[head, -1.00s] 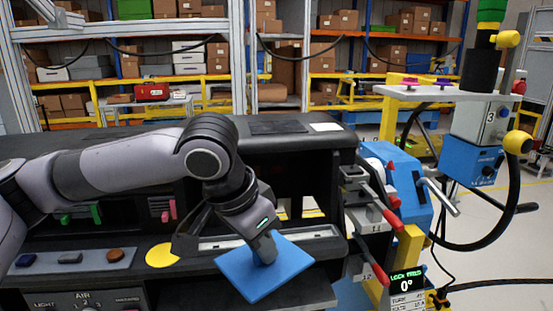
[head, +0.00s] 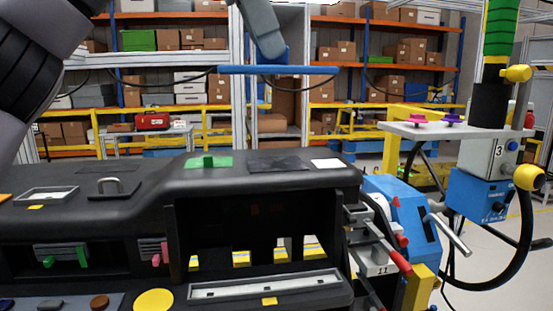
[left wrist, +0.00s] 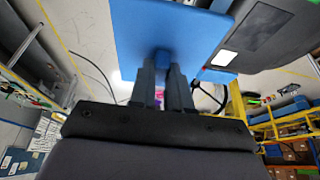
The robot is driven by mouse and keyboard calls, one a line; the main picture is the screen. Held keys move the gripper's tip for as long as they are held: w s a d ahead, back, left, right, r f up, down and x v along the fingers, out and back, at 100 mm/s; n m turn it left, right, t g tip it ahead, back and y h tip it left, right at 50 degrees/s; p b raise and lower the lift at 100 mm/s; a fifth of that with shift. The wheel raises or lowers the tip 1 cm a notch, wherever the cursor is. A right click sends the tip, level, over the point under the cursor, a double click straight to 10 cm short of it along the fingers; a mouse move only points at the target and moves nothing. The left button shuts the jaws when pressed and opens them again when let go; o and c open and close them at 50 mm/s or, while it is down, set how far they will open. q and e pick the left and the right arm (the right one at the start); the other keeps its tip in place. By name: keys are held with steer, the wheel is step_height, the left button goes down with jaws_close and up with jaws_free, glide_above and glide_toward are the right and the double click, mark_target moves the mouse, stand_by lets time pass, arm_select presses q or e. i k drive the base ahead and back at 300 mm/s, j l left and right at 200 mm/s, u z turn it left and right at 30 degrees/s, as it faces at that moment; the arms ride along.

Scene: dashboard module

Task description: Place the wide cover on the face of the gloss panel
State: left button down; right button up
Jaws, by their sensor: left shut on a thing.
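The wide cover is a flat blue plate (head: 305,70), seen edge-on and about level in the head view, raised above the back of the dashboard. My left gripper (head: 271,54) comes down from above and is shut on it. In the left wrist view the gripper (left wrist: 163,88) grips a small blue knob on the face of the cover (left wrist: 180,25). A dark flat panel (head: 280,162) lies on the dashboard top beside a small white panel (head: 326,163); I cannot tell for sure which is the gloss panel. The cover is apart from both. My right gripper is not in view.
The black dashboard (head: 140,185) has an open bay (head: 250,225) below. A green piece (head: 208,162) and a handled cover (head: 112,187) sit on its top. A blue fixture with red-tipped levers (head: 400,210) stands at right.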

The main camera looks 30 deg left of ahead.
mark_target(278, 164)
steer(key=i+j, duration=0.55)
steer(key=i, duration=0.2)
